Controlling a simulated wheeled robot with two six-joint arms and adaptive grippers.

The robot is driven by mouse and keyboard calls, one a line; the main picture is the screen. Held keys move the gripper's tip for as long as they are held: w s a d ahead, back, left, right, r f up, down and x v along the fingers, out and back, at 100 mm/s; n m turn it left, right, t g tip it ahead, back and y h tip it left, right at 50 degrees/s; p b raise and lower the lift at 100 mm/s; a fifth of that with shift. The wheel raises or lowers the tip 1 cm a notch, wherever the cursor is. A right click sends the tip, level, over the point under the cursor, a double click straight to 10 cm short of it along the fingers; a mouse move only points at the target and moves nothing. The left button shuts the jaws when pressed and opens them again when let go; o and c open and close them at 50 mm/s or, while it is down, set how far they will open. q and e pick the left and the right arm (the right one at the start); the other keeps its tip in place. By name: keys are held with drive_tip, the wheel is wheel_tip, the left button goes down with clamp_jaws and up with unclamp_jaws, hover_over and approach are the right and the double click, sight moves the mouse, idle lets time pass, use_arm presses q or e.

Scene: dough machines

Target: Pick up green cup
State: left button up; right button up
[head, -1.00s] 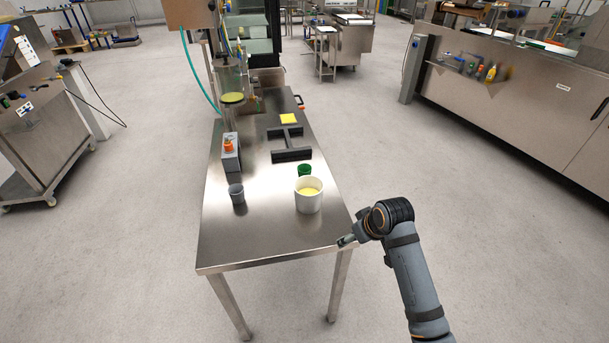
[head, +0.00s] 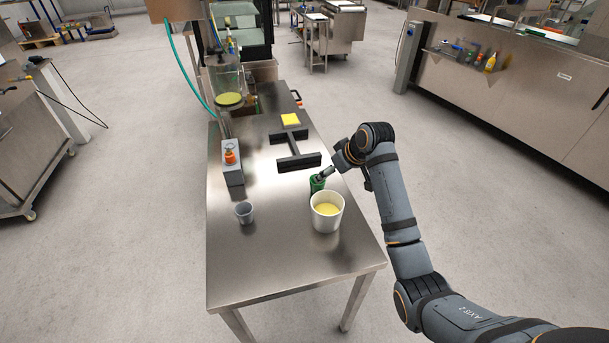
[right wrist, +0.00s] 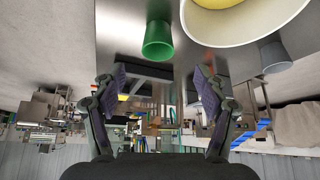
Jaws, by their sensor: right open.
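The green cup (head: 317,184) stands on the steel table (head: 270,265), just behind a white bucket (head: 327,218) that holds something yellow. My right gripper (head: 324,174) is at the cup in the head view and overlaps it there. In the right wrist view the green cup (right wrist: 157,42) shows ahead of the two open fingers (right wrist: 160,88), in line with the gap between them. The fingers look apart from the cup. My left gripper is in neither view.
A small grey cup (head: 244,212) stands left of the bucket. A black H-shaped stand (head: 294,148) with a yellow pad (head: 290,119) lies behind the green cup. A grey box with an orange knob (head: 231,165) is at the table's left edge. The table's front is clear.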

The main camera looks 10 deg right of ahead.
sight(321, 185)
drive_tip(key=x, duration=0.5)
drive_tip(key=shift+w+a+b, duration=0.1)
drive_tip(key=shift+w+b, duration=0.05)
drive_tip(key=shift+b, duration=0.2)
drive_tip(key=shift+w+a+f, duration=0.1)
drive_tip(key=shift+w+f, duration=0.3)
drive_tip(key=shift+f, duration=0.15)
drive_tip(key=x, duration=0.4)
drive_tip(key=shift+w+r+b, duration=0.1)
drive_tip(key=shift+b, duration=0.25)
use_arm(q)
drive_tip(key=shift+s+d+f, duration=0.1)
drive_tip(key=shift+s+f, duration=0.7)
use_arm(e)
drive_tip(key=c, duration=1)
